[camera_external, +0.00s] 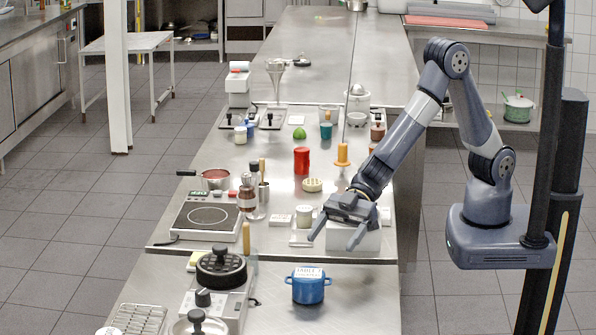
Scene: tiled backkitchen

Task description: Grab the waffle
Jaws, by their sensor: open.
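A small round, pale yellow piece (312,184) with a patterned top lies on the steel counter, in the middle; it looks like the waffle, though it is small in view. My gripper (337,238) is open with nothing between its fingers. It hangs in front of the pale piece and to its right, apart from it in the picture. A white block (368,241) shows behind and below the fingers; whether they touch it I cannot tell.
A red canister (301,160) and an orange-yellow stand (342,154) are behind the pale piece. A hot plate (207,215) is at left, a blue pot (308,285) in front. Bare steel lies around the pale piece.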

